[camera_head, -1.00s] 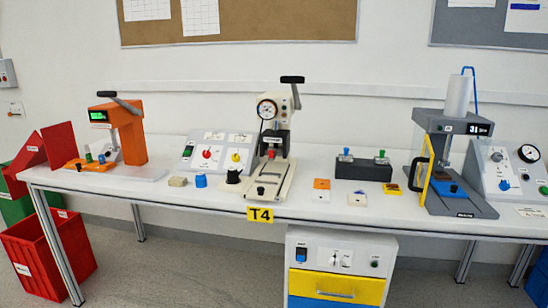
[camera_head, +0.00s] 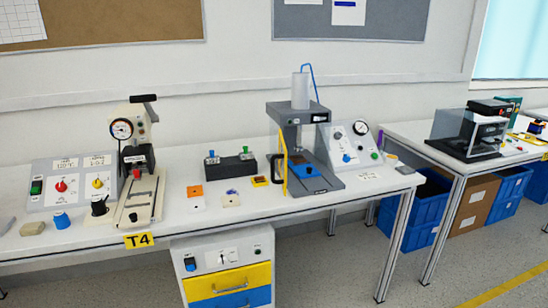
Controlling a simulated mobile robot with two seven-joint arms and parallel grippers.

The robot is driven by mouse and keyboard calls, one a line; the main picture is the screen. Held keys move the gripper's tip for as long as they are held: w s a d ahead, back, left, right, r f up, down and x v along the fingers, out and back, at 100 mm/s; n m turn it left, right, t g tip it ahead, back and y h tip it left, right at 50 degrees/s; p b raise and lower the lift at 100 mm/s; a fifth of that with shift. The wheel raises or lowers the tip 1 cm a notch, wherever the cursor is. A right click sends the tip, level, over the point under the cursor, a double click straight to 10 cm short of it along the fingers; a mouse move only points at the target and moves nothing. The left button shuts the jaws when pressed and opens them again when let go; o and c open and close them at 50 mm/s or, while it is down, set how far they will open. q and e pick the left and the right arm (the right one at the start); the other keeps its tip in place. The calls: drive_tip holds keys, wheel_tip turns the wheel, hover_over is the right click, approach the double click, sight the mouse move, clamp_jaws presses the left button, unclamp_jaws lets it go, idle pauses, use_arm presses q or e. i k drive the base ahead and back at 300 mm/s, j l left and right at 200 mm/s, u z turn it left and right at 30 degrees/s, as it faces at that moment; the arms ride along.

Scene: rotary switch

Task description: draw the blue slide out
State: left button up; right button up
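A blue slide (camera_head: 306,170) lies low on the base of the grey press (camera_head: 322,185), right of the middle of the table. A dark piece sits at its back end. A yellow-edged guard (camera_head: 284,170) stands upright at the press's left side, and whether it blocks the slide's front I cannot tell. Neither of my grippers is in view.
A white table (camera_head: 250,208) carries a lever press (camera_head: 140,165), a dark block with blue and green knobs (camera_head: 232,168), and panels with knobs (camera_head: 75,182). A cabinet with a yellow drawer (camera_head: 228,281) stands below. Floor (camera_head: 350,270) shows between the tables.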

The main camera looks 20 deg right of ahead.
sight(304, 170)
drive_tip(key=j+z, duration=1.1)
drive_tip(key=z, duration=0.15)
